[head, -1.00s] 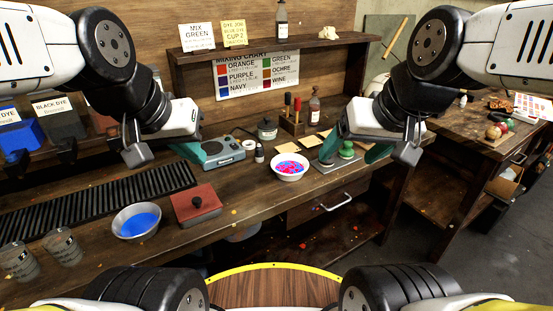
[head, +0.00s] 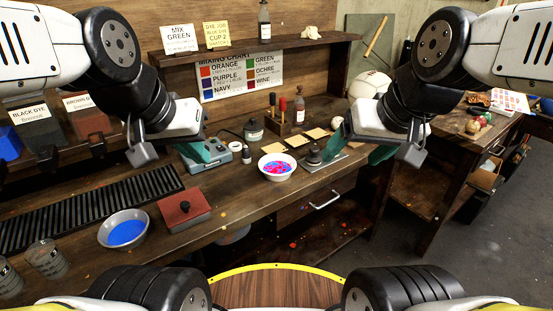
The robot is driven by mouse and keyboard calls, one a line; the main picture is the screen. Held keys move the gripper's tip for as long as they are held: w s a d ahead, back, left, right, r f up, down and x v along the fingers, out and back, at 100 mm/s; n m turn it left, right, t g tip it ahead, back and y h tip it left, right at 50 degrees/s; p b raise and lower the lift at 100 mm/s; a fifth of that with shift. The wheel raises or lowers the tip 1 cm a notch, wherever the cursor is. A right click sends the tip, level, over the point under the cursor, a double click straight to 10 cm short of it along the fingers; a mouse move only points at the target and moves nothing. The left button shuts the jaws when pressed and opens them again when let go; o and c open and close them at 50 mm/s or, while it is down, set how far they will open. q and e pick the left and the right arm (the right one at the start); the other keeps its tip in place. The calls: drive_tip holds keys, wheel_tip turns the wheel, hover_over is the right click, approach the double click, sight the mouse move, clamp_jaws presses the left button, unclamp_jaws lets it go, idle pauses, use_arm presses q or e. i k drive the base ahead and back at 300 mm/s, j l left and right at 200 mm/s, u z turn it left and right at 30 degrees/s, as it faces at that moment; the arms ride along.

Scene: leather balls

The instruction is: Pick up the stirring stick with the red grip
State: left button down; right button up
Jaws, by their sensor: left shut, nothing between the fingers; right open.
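The stirring stick with the red grip (head: 283,104) stands upright in a small wooden holder (head: 285,126) at the back of the bench. A second stick with a dark grip (head: 272,99) stands beside it on the left. My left gripper (head: 206,152) is shut and empty, with teal fingers, in front of and left of the holder. My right gripper (head: 360,150) is open and empty, its teal fingers apart, to the right of the holder. Neither gripper touches the stick. The lower part of the stick is hidden in the holder.
A white bowl with pink and blue contents (head: 266,175) stands in front of the holder. A bottle (head: 299,108), a dark jar (head: 253,131) and a grey device (head: 222,158) are nearby. A shelf (head: 250,46) overhangs the back. A blue-filled bowl (head: 103,232) and a reddish box (head: 166,219) lie front left.

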sight(282, 100)
drive_tip(key=i+l+u, duration=0.6)
drive_tip(key=l+u, duration=0.25)
drive_tip(key=i+l+u, duration=0.2)
drive_tip(key=l+u, duration=0.2)
